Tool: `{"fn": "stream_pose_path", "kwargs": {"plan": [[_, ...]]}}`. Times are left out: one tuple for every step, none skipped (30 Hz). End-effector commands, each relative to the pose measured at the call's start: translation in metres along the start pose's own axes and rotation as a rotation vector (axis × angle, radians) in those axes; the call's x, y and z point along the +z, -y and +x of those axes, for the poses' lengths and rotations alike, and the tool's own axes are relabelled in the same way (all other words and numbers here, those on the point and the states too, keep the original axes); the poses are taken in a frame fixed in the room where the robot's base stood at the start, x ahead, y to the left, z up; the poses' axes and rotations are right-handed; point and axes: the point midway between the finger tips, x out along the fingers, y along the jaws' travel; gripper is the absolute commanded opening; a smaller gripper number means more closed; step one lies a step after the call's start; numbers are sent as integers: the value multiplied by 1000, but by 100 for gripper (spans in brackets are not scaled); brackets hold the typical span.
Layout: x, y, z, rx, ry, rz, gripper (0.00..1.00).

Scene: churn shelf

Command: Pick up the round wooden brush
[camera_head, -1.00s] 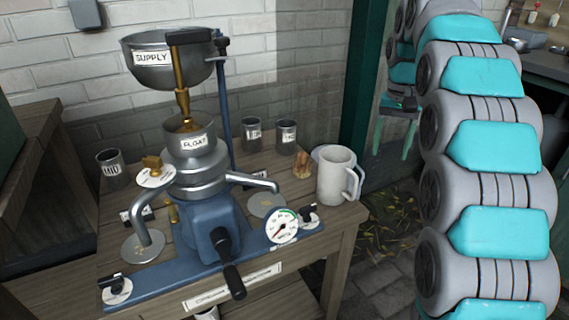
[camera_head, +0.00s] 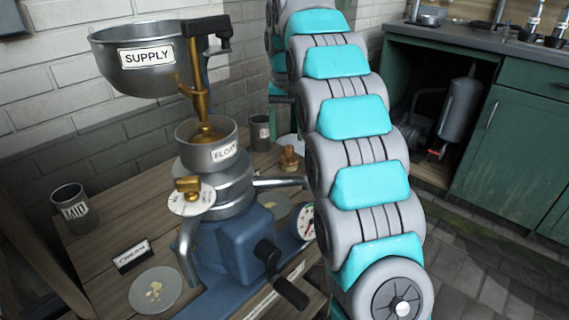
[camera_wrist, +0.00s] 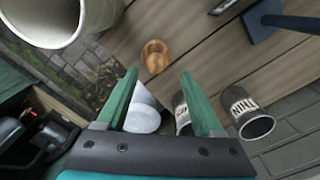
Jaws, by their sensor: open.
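The round wooden brush (camera_head: 289,158) stands near the back right part of the wooden table, left of my arm in the head view. In the wrist view the brush (camera_wrist: 155,57) shows as a small round brown thing just beyond my fingertips. My gripper (camera_wrist: 158,76) is open, with its two green fingers apart. Nothing is held between them. The brush lies roughly in line with the gap and looks apart from both fingers. In the head view my gripper is hidden behind my arm.
A pale white object (camera_wrist: 145,115) and labelled metal cups (camera_wrist: 247,112) lie behind the fingers. The blue separator (camera_head: 240,240) with its supply bowl (camera_head: 140,60) fills the table's middle.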

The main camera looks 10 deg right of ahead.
Motion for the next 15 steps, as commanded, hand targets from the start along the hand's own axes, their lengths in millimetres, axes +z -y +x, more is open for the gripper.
{"fn": "stream_pose_path", "kwargs": {"plan": [[0, 0, 0, 0, -1, 0, 69], [0, 0, 1, 0, -2, 0, 69], [0, -1, 2, 0, -3, 0, 69], [0, -1, 3, 0, -4, 0, 69], [0, -2, 5, -1, -4, 0, 69], [1, -2, 8, 0, -3, 0, 69], [2, -3, 11, 0, -1, 0, 69], [3, -4, 14, 0, 1, 0, 69], [3, -4, 17, 0, 1, 0, 69], [3, -5, 20, 0, -2, 0, 69], [3, -6, 23, 0, -4, 0, 69], [4, -7, 27, 0, -3, 0, 69], [5, -7, 32, 0, 0, -1, 69], [5, -7, 37, 1, 2, -1, 69], [4, -6, 41, 0, 0, -1, 69]]}}
